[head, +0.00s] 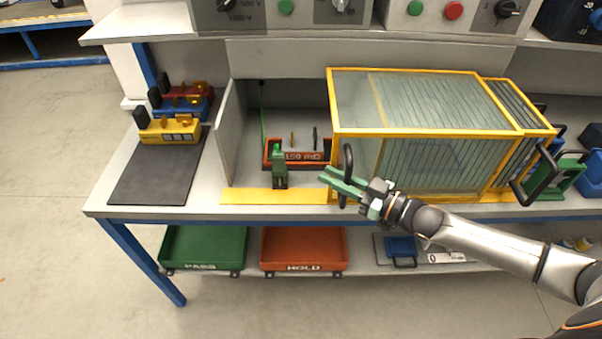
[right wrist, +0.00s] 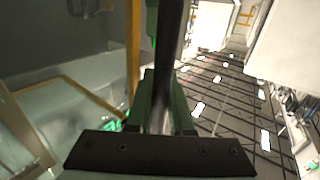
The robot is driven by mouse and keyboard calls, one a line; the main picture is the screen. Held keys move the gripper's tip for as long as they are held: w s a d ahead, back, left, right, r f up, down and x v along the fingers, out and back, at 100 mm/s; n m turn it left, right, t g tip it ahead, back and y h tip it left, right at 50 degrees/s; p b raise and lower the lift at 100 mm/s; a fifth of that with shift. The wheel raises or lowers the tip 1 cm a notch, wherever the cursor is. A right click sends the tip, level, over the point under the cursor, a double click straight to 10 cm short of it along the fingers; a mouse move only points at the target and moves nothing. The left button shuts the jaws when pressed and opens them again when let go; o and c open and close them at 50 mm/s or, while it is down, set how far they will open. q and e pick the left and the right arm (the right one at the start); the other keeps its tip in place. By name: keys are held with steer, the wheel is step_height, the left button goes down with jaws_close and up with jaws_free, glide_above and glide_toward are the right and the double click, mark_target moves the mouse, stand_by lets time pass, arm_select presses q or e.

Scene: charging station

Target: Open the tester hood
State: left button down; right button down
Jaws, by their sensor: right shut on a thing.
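The tester hood (head: 425,98) is a clear box with a yellow frame on the bench. It covers the middle and right of the tester bay; the left part of the bay is uncovered. A black upright handle (head: 347,158) is at its front left corner. My right gripper (head: 341,183), with green fingers, is shut on this handle. In the right wrist view the dark handle (right wrist: 174,40) runs up between the green fingers (right wrist: 164,98). A second yellow-framed ribbed section (head: 502,104) with a black handle (head: 535,172) shows at the right. My left gripper is not in view.
An orange-red block marked 150 mΩ (head: 301,156) and a green clamp-like piece (head: 280,168) stand in the uncovered bay. A dark mat (head: 155,180) with yellow, blue and red units lies left. Green (head: 205,247) and orange (head: 303,248) trays sit below.

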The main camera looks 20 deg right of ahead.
steer(key=shift+s+d, duration=0.25)
steer(key=shift+d, duration=0.45)
steer(key=shift+s+d, duration=0.2)
steer(key=shift+d, duration=0.5)
steer(key=shift+s+d, duration=0.25)
steer(key=shift+d, duration=0.45)
steer(key=c, duration=1.1)
jaws_free()
steer(key=p+v, duration=0.1)
steer(key=v, duration=1.1)
steer(key=shift+s+d, duration=0.15)
steer(key=shift+d, duration=0.1)
